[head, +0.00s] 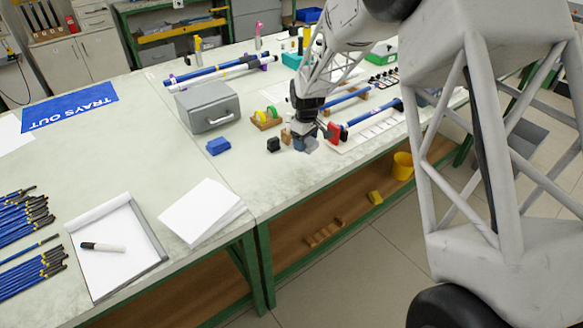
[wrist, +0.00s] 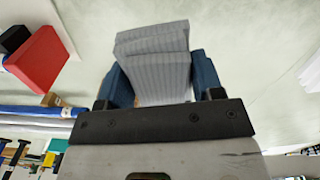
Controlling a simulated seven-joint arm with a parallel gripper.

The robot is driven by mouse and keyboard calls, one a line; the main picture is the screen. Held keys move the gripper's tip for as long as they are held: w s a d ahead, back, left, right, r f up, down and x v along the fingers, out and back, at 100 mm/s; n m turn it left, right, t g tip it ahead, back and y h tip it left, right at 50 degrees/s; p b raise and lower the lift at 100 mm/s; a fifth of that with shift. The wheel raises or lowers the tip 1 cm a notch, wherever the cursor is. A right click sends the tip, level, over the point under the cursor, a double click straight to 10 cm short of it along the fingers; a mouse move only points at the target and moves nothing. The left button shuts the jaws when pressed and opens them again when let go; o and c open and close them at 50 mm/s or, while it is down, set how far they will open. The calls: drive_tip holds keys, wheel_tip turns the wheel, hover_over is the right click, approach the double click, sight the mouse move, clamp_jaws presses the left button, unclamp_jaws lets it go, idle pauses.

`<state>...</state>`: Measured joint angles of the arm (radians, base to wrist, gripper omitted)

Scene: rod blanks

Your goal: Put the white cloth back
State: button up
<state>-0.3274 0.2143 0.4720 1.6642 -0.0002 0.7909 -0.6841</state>
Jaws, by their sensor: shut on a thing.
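The white cloth (wrist: 155,65) is a folded, ribbed, pale grey-white pad in the wrist view. My gripper (wrist: 160,85) is shut on it, with a blue finger on each side. In the head view, my gripper (head: 304,138) points down over the right-hand bench, between a small black block and a red block. The cloth is small and mostly hidden by the fingers there. I cannot tell whether it touches the bench top.
The red block (head: 333,132) is close on the right; it also shows in the wrist view (wrist: 38,58). The black block (head: 273,145), blue block (head: 218,146), tape holder (head: 266,119) and grey box (head: 207,107) stand left. A blue rod (head: 374,113) lies right. Bench front is clear.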

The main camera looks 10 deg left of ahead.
drive_tip(key=s+f+m, duration=0.2)
drive_tip(key=s, duration=2)
drive_tip(key=shift+f+m, duration=0.3)
drive_tip(key=shift+a, duration=0.15)
hover_over(281, 176)
drive_tip(key=shift+f, duration=0.75)
drive_tip(key=shift+f, duration=1.75)
drive_tip(key=shift+f, duration=0.1)
drive_tip(key=o, duration=1)
drive_tip(key=shift+o, duration=0.2)
